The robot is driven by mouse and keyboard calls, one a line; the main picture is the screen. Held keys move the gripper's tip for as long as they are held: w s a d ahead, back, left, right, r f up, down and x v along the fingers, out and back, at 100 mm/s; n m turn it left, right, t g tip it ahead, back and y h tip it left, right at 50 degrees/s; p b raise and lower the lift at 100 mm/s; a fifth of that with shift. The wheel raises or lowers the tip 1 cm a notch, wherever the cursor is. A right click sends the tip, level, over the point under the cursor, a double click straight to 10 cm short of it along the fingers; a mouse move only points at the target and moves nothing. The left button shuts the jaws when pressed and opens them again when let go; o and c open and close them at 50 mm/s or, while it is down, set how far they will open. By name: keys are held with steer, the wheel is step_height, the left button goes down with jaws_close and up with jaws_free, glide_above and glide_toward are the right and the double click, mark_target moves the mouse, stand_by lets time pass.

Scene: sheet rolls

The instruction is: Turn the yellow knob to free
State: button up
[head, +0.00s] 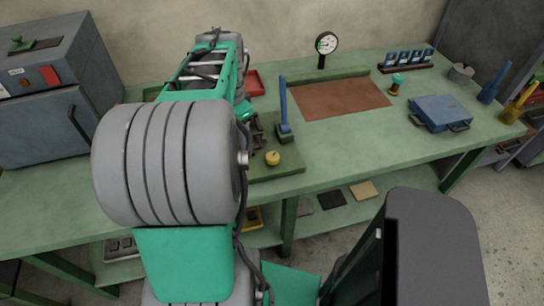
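The yellow knob (272,158) is a small round knob. It sits near the front right part of a dark green base plate (285,168) on the bench. A blue upright lever (283,105) stands just behind it. I cannot read any marking that shows the knob's setting. My arm, grey and green, reaches up the left-middle of the view and covers the left part of this plate. My gripper does not show; it appears hidden behind the arm.
The green bench (340,145) holds a brown mat (340,98), a dial gauge (326,44), a blue case (440,112) and a green-topped yellow stand (396,83). A grey-blue cabinet (50,125) stands left. Blue (493,85) and yellow (518,103) levers stand right. Bench right of the knob is clear.

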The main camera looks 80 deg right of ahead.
mark_target(273, 156)
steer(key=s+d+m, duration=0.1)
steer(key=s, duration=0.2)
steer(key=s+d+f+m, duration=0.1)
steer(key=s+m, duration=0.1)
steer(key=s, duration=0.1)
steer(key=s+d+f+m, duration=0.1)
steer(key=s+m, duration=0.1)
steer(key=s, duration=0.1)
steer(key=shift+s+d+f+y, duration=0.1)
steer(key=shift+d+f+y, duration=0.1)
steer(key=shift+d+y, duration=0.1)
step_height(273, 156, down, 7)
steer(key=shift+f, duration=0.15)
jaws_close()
